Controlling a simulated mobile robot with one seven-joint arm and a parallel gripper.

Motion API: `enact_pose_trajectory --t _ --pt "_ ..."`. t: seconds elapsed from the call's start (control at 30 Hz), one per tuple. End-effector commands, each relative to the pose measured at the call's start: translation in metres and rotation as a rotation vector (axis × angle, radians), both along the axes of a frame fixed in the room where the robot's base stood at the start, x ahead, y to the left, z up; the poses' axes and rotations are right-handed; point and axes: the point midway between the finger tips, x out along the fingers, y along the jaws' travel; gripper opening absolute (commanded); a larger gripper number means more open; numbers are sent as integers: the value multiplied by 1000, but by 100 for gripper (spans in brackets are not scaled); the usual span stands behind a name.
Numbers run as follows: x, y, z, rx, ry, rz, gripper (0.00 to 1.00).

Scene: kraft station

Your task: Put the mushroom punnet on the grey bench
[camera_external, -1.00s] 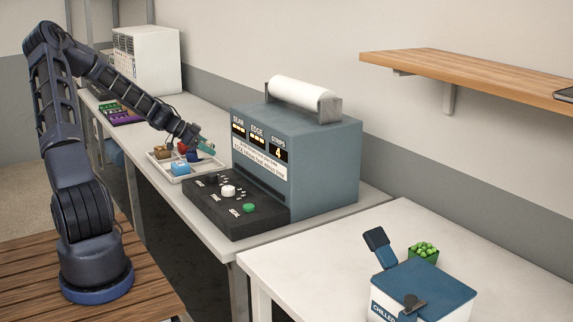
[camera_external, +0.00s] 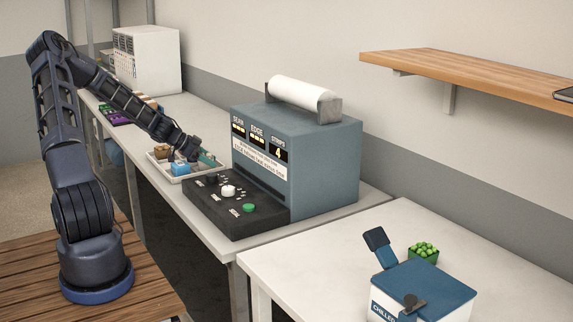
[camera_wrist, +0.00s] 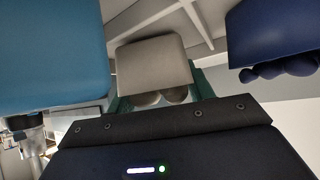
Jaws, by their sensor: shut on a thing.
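My gripper (camera_external: 199,159) reaches down at the white tray, and its teal-green fingers show in the external view. In the wrist view the fingers are on both sides of a beige punnet (camera_wrist: 152,65) with pale round tops, which looks like the mushroom punnet; my gripper is shut on it. The arm and fingers mostly hide it in the external view. I cannot tell if it touches the tray. The long pale grey bench (camera_external: 212,236) carries the tray (camera_external: 163,167).
A bright blue box (camera_external: 180,168) and brown punnet (camera_external: 162,152) are in the tray. A dark blue punnet (camera_wrist: 275,35) is close by. The sealing machine (camera_external: 310,165) stands just right. A pale table (camera_external: 310,245) holds a chilled box (camera_external: 430,280) and green punnet (camera_external: 423,254).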

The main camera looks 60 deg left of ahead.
Motion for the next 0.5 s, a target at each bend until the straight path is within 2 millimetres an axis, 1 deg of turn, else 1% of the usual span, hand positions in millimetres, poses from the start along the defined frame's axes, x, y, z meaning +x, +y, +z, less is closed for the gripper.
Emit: enact_pose_trajectory --t 0.4,0.43,0.47,0.5 --pt "0 0 -5 -1 0 1 26" --pt "0 0 -5 -1 0 1 56" --pt "0 0 -5 0 0 0 62" --pt "0 0 -4 0 0 0 70"
